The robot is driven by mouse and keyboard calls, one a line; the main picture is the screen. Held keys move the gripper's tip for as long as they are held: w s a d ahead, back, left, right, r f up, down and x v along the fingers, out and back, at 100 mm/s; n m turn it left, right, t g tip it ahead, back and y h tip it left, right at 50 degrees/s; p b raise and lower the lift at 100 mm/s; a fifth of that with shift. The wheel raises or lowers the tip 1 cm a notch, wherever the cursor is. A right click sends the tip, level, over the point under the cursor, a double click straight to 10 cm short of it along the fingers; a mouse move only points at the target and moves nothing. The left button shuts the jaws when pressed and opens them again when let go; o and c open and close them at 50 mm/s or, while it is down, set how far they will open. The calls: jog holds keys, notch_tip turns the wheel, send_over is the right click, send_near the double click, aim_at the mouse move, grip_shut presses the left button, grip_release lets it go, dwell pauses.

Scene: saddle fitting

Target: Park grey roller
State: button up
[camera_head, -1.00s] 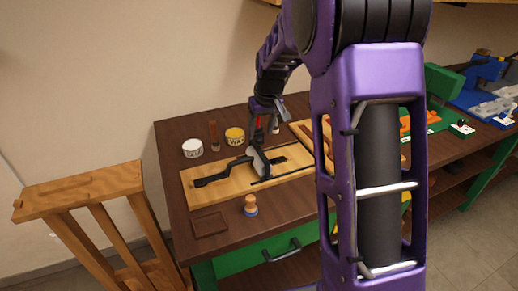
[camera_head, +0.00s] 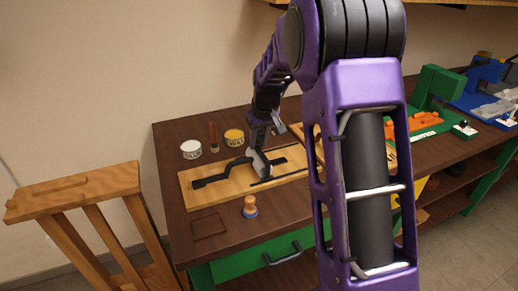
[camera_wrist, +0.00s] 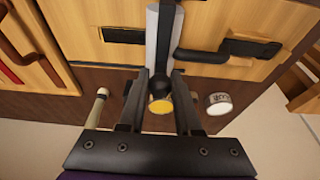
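The grey roller (camera_head: 260,162) sits on a light wooden board (camera_head: 225,194) on the dark workbench. In the wrist view the grey roller (camera_wrist: 152,36) shows on both sides of a black bar that ends in a black knob (camera_wrist: 161,88). My gripper (camera_head: 266,138) is down at the roller's upper end. In the wrist view my gripper (camera_wrist: 161,72) has its two fingers on either side of the black bar and knob. The fingers look apart, with a narrow gap beside the bar; contact is hard to judge.
A black handled piece (camera_head: 208,181) lies left of the roller on the board. Behind stand a white tin (camera_head: 191,149), a yellow tin (camera_head: 234,136) and a brush (camera_head: 213,136). A wooden knob stamp (camera_head: 250,207) stands in front, near a square outline (camera_head: 209,227).

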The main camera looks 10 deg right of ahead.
jog(key=shift+c, duration=0.6)
jog(key=shift+w+d, duration=0.2)
jog(key=shift+d, duration=0.8)
jog(key=w+d+p, duration=0.1)
jog(key=w+d, duration=0.1)
jog(key=d, duration=1.1)
jog(key=shift+w+d, duration=0.3)
jog(key=shift+w, duration=0.05)
dwell(0.9)
jog(key=shift+d+r, duration=0.15)
jog(key=o, duration=0.9)
jog(key=shift+d, duration=0.15)
